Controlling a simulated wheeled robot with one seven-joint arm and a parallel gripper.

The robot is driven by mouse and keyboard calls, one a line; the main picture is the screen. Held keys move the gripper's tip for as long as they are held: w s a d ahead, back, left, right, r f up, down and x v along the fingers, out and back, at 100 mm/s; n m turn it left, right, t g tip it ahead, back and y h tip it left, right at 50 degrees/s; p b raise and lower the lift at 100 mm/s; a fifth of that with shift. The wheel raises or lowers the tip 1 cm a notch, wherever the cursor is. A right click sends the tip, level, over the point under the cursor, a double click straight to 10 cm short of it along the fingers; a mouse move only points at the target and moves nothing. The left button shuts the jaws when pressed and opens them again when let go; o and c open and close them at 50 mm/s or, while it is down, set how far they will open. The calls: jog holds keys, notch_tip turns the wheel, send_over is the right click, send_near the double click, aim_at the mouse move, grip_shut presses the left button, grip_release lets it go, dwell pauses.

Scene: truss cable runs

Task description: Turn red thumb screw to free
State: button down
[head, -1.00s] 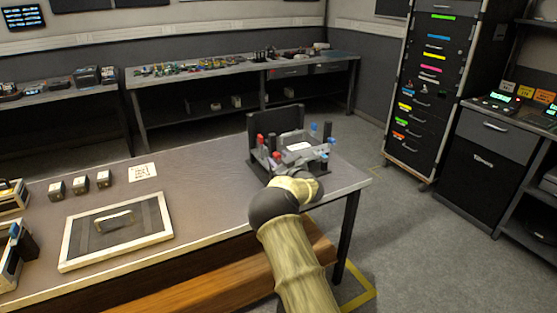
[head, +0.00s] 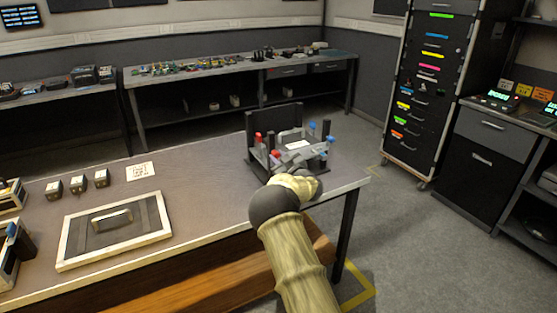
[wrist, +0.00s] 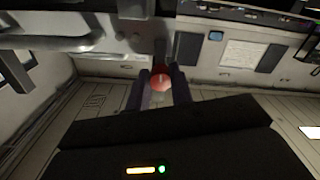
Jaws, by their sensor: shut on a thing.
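In the wrist view, a red thumb screw (wrist: 160,79) sits between the two dark fingers of my gripper (wrist: 161,85), which is shut on it. In the head view, a dark fixture (head: 262,168) with upright posts stands near the right end of the table. It has red knobs (head: 258,138) on its left side and blue knobs (head: 331,140) on its right. My forearm and wrist reach to its near side and hide the fingers there, so I cannot tell from the head view which red knob is held.
The table (head: 210,185) also holds a framed panel with a handle (head: 112,218), several small dark blocks (head: 78,186) and a white printed card (head: 140,171). A wooden bench (head: 200,291) runs along its front. A tall cabinet (head: 425,100) stands at the back right, with open floor before it.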

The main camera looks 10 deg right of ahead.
jog(key=n+b, duration=0.3)
jog(key=n, duration=0.1)
jog(key=shift+a+r+n+b, duration=0.1)
jog(key=shift+n+b, duration=0.2)
jog(key=shift+n, duration=0.1)
jog(key=n+b, duration=0.3)
jog(key=shift+w+n, duration=0.1)
jog(key=shift+n, duration=0.2)
jog(key=n+b, duration=0.2)
jog(key=shift+r+n, duration=0.1)
jog(key=shift+n, duration=0.3)
jog(key=shift+a+n+b, duration=0.1)
jog(key=shift+n+b, duration=0.8)
jog(key=shift+b, duration=0.2)
jog(key=shift+n+b, duration=1.75)
jog(key=shift+n, duration=0.35)
jog(key=c, duration=1.2)
grip_release()
jog(key=shift+c, duration=0.2)
